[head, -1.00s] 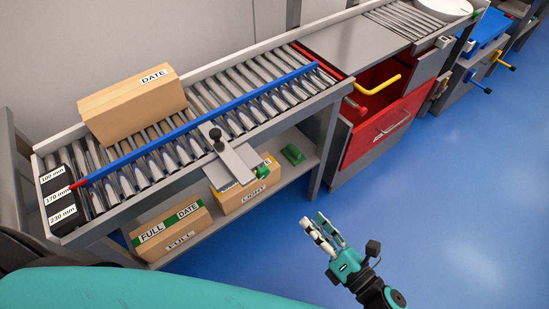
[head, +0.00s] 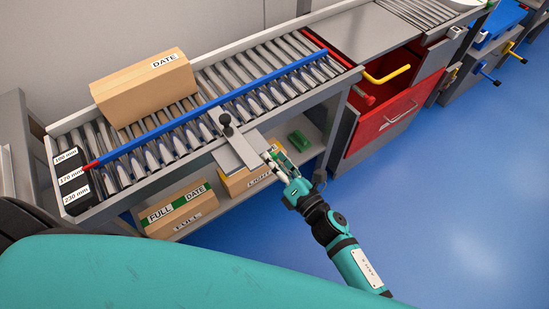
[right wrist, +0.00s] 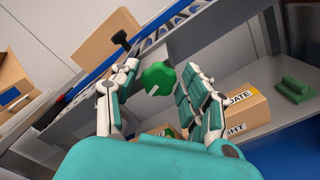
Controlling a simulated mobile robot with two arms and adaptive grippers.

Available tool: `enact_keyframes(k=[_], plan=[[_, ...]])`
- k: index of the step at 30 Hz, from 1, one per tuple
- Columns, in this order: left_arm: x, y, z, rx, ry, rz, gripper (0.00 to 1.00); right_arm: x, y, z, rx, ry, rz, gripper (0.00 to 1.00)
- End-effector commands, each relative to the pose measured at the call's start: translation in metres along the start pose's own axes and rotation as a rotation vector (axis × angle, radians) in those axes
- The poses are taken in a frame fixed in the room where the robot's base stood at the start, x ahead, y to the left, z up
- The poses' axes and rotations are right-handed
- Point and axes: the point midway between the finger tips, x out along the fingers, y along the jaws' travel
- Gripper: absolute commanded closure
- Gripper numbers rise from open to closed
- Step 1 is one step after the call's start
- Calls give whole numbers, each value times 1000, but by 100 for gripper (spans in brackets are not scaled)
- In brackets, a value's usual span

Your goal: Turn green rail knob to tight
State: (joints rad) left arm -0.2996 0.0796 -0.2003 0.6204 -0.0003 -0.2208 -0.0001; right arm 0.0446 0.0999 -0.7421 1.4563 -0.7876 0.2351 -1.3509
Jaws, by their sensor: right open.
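The green rail knob (right wrist: 158,78) is lobed and shows clearly in the right wrist view, with a notch at its lower edge. It sits at the outer end of the grey bracket plate (head: 238,150), which reaches from the blue rail (head: 205,108) over the conveyor's front edge. My right gripper (head: 274,162) is open at the plate's end. In the right wrist view its fingers stand on either side of the knob with visible gaps. In the head view the gripper largely hides the knob. My left gripper is not in view.
A black knob (head: 225,119) stands on the plate. A DATE carton (head: 144,90) lies on the rollers behind the rail. The lower shelf holds a FULL carton (head: 180,210), another carton and a green block (head: 299,141). A red drawer (head: 392,112) stands right; blue floor is clear.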

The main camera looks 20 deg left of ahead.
Motion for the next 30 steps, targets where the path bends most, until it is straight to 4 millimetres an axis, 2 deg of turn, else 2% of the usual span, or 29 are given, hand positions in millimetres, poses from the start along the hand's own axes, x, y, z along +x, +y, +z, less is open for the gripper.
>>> enact_keyframes(k=[10, 20, 30], plan=[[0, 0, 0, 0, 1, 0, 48, 5, 0, 0, 0, 1, -1, 54], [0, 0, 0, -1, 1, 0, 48, 4, 0, 0, 0, 1, -1, 96], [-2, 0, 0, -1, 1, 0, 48, 4, -1, 0, 51, 0, -2, 96]])
